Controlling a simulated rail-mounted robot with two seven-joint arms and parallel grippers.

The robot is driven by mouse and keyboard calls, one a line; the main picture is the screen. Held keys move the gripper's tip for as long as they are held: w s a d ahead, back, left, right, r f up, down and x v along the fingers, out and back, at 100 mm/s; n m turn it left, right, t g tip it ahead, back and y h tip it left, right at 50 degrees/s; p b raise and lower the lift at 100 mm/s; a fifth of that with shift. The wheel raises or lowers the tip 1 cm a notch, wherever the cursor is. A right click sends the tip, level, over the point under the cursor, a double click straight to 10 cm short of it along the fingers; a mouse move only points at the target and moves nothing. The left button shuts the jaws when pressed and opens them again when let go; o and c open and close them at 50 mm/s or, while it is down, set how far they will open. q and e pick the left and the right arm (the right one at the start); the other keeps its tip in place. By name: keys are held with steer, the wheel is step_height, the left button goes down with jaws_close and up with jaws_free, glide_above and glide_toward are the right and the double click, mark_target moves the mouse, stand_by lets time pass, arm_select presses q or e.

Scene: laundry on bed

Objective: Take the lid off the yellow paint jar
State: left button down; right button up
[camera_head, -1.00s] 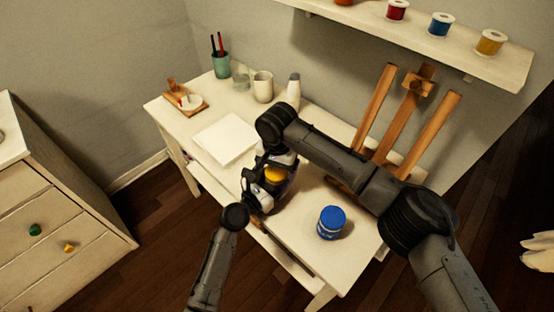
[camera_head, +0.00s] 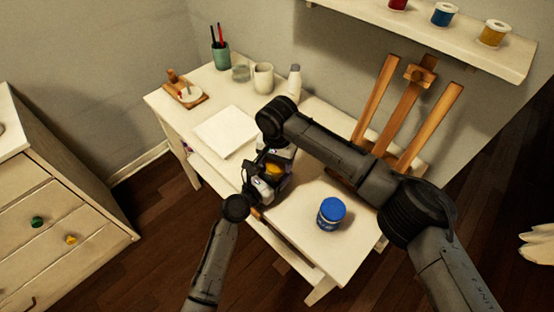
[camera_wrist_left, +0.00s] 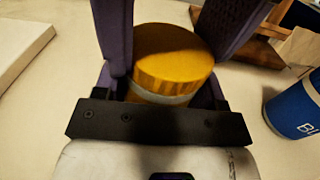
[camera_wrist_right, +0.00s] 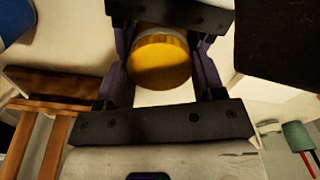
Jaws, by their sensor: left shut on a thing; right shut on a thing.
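The yellow paint jar's lid (camera_head: 274,169) shows between my two grippers at the desk's front, mostly covered by them. In the left wrist view, the ribbed yellow lid (camera_wrist_left: 172,62) sits on the jar, with a pale band (camera_wrist_left: 160,97) below it. My left gripper (camera_wrist_left: 162,88) is shut around the lower part of the jar. My right gripper (camera_wrist_right: 160,70) comes from the opposite side and is shut on the lid, with a purple finger on each side. The right wrist view shows the round lid (camera_wrist_right: 160,63) closely. No gap shows between lid and jar.
A blue paint jar (camera_head: 331,213) stands on the desk to the right. A wooden easel (camera_head: 407,110) stands behind it. White paper (camera_head: 226,132), a cup (camera_head: 263,77) and a bottle (camera_head: 294,82) are farther back.

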arm_select(q)
steer(key=shift+w+a, duration=0.1)
steer(key=shift+a, duration=0.05)
arm_select(e)
steer(key=shift+d+n, duration=0.15)
steer(key=shift+n, duration=1.55)
steer(key=o, duration=0.9)
steer(key=shift+o, duration=0.5)
steer(key=shift+a, duration=0.2)
arm_select(q)
steer(key=shift+d, duration=0.2)
